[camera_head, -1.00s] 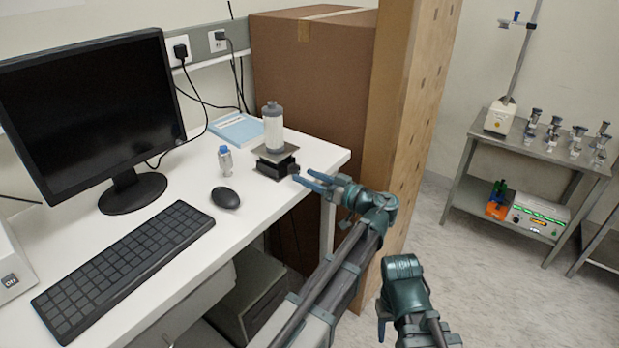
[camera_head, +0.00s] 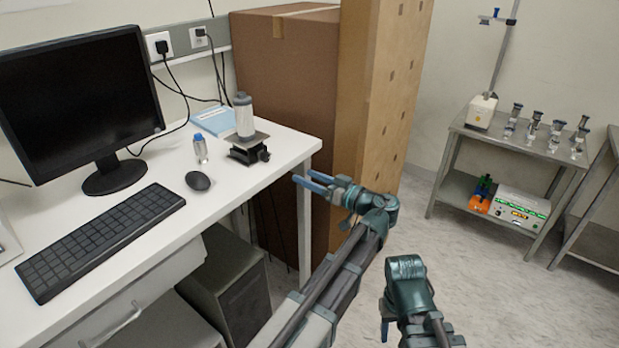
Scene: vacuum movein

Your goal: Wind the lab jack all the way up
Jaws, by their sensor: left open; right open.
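The lab jack (camera_head: 244,155) stands near the right end of the white desk. It is low, with a dark base and a flat top plate. Its dark knob (camera_head: 264,155) faces right. A grey-and-white bottle (camera_head: 244,117) stands upright on the top plate. My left gripper (camera_head: 306,182) is open and empty, its blue fingers pointing left. It appears beyond the desk's right edge, to the right of the knob and apart from it. My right gripper (camera_head: 385,326) is low in the view, with only a finger showing below its wrist.
A small blue-capped vial (camera_head: 200,149), a mouse (camera_head: 198,181), a keyboard (camera_head: 98,240) and a monitor (camera_head: 78,98) share the desk (camera_head: 167,168). A blue booklet (camera_head: 213,120) lies behind the jack. A large cardboard box (camera_head: 285,95) stands behind the desk's right end.

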